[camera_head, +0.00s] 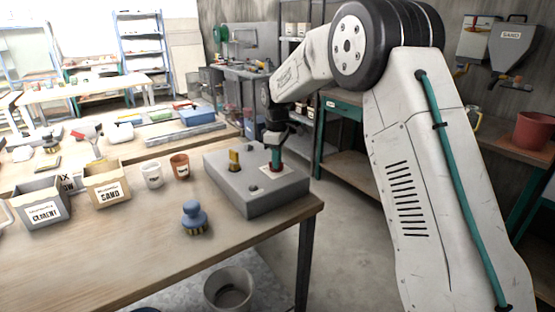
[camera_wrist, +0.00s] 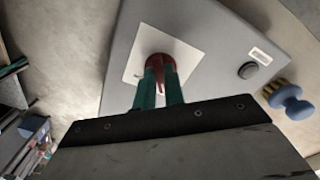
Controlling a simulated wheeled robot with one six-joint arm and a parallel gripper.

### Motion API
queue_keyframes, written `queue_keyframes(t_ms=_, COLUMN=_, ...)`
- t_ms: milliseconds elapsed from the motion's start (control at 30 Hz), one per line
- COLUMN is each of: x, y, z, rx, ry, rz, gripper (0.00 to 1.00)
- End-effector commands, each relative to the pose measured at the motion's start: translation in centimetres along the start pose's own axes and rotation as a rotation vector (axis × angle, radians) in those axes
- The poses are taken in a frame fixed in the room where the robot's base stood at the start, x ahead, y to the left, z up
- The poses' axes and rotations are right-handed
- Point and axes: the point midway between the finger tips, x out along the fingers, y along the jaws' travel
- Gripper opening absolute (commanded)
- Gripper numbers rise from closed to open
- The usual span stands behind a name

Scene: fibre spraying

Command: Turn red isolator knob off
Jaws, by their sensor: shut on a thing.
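The red isolator knob (camera_wrist: 160,64) sits on a pale square plate (camera_wrist: 133,75) on top of a grey control box (camera_head: 262,204). In the head view the plate is on the right part of the box, and the knob is mostly hidden by my gripper (camera_head: 275,160). My gripper points down from above. In the wrist view its two green fingers (camera_wrist: 160,85) are shut on the red knob, one on each side. The knob's exact turn angle is hard to tell.
A blue-handled brush (camera_head: 194,217) lies on the wooden table in front. Cups (camera_head: 152,175) and boxes labelled SAND (camera_head: 108,188) and CEMENT (camera_head: 41,205) stand to the left. A bucket (camera_head: 229,290) is below.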

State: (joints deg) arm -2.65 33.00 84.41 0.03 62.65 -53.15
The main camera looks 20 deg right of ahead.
Motion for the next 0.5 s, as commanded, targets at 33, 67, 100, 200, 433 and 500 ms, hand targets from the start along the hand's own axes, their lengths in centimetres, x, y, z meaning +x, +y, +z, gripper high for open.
queue_keyframes(t_ms=33, x=-0.11, y=0.17, z=0.09, rx=-0.012, ry=0.000, rz=0.004, gripper=0.00)
queue_keyframes(t_ms=67, x=-0.11, y=0.18, z=0.09, rx=-0.020, ry=0.000, rz=0.004, gripper=0.00)
queue_keyframes(t_ms=100, x=-0.12, y=0.19, z=0.09, rx=-0.029, ry=0.000, rz=0.004, gripper=0.00)
queue_keyframes(t_ms=200, x=-0.12, y=0.21, z=0.10, rx=-0.044, ry=0.000, rz=0.004, gripper=0.00)
queue_keyframes(t_ms=433, x=-0.14, y=0.25, z=0.12, rx=-0.054, ry=0.000, rz=0.005, gripper=0.00)
queue_keyframes(t_ms=500, x=-0.14, y=0.25, z=0.12, rx=-0.054, ry=0.000, rz=0.005, gripper=0.00)
